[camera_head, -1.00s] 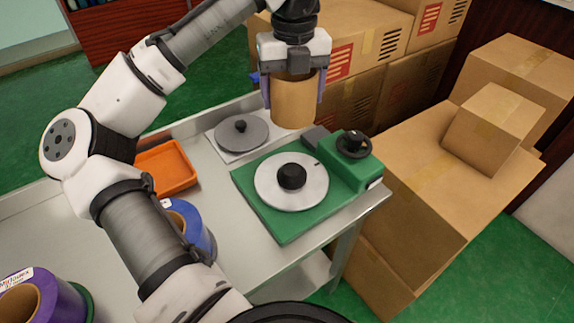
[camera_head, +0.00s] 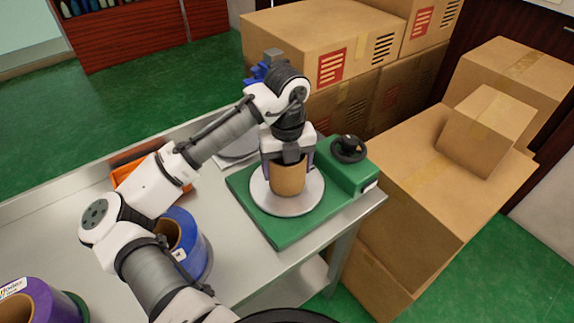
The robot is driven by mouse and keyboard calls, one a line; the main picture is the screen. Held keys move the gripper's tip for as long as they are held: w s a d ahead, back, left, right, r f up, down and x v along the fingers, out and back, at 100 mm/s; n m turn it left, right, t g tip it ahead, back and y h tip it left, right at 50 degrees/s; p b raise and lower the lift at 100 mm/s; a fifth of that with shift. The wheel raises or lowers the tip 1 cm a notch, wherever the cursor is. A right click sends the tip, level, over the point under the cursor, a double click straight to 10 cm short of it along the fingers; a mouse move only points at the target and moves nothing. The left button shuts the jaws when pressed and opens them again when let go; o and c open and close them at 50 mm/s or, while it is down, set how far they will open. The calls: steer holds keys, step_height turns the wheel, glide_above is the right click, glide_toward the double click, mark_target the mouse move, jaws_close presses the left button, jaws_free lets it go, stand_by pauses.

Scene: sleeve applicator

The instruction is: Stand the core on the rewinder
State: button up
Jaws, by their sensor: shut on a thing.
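The core (camera_head: 288,179), a tan cardboard tube, is upright over the middle of the rewinder's round silver plate (camera_head: 287,207). Its lower edge looks at or very near the plate; I cannot tell whether it touches. The rewinder (camera_head: 262,220) is a green base with a raised block and a black knob (camera_head: 348,149) at the right. The black hub seen earlier on the plate is hidden by the core. My gripper (camera_head: 288,172) is shut on the core from above, one finger on each side.
A blue roll (camera_head: 190,240) and an orange tray (camera_head: 125,172) are on the metal table (camera_head: 235,285), left of the rewinder. A purple roll (camera_head: 45,300) is at the lower left. A grey disc (camera_head: 238,150) lies behind, partly hidden by my arm. Cardboard boxes (camera_head: 430,210) stand close at the right.

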steer(key=shift+f, duration=0.25)
steer(key=shift+f, duration=0.15)
steer(key=o, duration=1)
step_height(320, 180, up, 13)
steer(key=shift+f+b, duration=0.2)
steer(key=shift+b, duration=0.15)
